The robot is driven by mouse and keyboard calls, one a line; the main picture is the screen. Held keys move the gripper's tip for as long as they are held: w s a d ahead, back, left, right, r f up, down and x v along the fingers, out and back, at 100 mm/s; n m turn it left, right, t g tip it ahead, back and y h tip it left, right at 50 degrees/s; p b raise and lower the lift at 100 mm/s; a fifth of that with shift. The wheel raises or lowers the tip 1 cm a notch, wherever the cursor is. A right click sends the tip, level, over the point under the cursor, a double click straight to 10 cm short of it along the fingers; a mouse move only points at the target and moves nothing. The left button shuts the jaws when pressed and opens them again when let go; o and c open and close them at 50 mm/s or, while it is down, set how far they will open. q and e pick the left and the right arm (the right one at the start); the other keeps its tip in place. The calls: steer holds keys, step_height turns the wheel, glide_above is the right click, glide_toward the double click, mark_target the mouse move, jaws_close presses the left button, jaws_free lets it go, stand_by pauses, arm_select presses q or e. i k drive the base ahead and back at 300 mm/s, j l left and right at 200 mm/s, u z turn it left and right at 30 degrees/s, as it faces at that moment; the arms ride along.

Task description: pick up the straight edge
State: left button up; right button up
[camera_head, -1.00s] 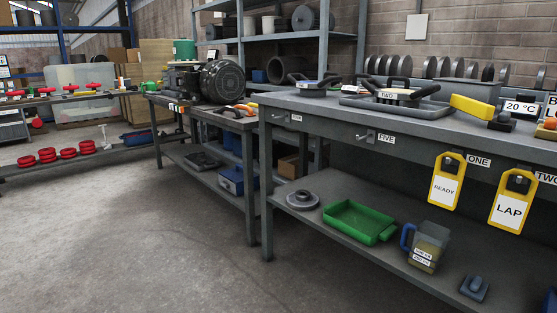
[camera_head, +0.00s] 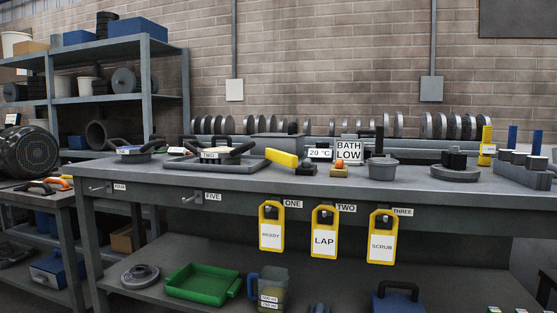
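I cannot make out for certain which thing is the straight edge. A yellow bar-like block (camera_head: 282,157) lies slightly tilted on the grey workbench (camera_head: 240,178), to the right of a dark tray marked TWO (camera_head: 215,164). A thin yellow upright piece (camera_head: 486,142) stands farther right near the back of the bench. Neither of my grippers is in view.
Yellow tags READY (camera_head: 271,236), LAP (camera_head: 324,241) and SCRUB (camera_head: 382,246) hang at the bench front. A grey pot (camera_head: 383,169) and a round plate (camera_head: 455,174) stand on top. A green tray (camera_head: 200,284) and a jug (camera_head: 270,288) are on the lower shelf.

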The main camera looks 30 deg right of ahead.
mark_target(290, 161)
steer(key=z, duration=0.55)
steer(key=i+l+z, duration=0.15)
steer(key=i+z, duration=0.6)
steer(key=i, duration=0.1)
